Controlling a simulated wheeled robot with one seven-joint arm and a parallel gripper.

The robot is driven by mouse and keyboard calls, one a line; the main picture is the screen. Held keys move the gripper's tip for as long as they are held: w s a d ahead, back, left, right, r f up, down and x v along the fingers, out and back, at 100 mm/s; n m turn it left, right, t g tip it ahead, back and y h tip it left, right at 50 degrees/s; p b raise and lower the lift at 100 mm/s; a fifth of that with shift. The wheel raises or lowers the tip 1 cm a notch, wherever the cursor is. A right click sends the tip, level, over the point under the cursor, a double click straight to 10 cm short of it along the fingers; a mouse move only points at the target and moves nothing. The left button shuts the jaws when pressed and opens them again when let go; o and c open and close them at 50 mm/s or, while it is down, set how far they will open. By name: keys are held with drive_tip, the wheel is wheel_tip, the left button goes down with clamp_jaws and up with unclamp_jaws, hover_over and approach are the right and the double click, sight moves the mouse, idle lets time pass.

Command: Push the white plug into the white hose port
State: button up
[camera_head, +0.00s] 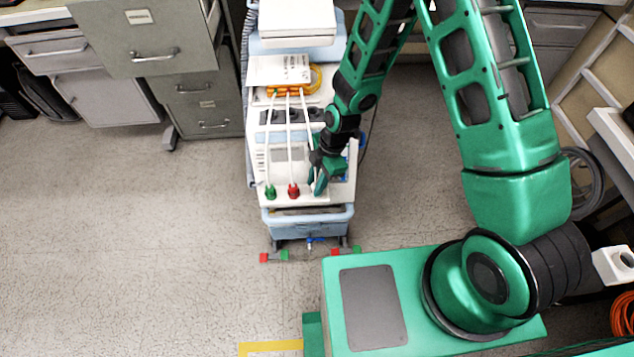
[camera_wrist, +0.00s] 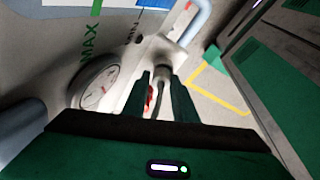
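My gripper (camera_head: 318,186) is low over the front right of the white cart top (camera_head: 281,168), to the right of a red plug (camera_head: 293,191) and a green plug (camera_head: 270,192). Its two dark fingers (camera_wrist: 163,90) show in the wrist view, close together around a small greyish-white piece (camera_wrist: 161,74) that looks like the white plug. A white hose (camera_head: 308,118) runs down to my gripper. The white port is hidden by the gripper and fingers, so I cannot tell whether the plug touches it.
A round dial gauge (camera_wrist: 97,88) is left of the fingers in the wrist view. Two more white hoses (camera_head: 289,140) run to the red and green plugs from an orange connector strip (camera_head: 285,91). A light-blue basket (camera_head: 305,222) hangs at the cart's front. Floor (camera_head: 150,240) at the left is clear.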

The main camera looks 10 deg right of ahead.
drive_tip(key=shift+s+d+f, duration=0.15)
drive_tip(key=shift+s+f, duration=0.1)
drive_tip(key=shift+w+d+r, duration=0.1)
drive_tip(key=shift+w+r, duration=0.1)
drive_tip(key=shift+w, duration=0.1)
drive_tip(key=v, duration=1)
drive_tip(key=shift+r, duration=0.35)
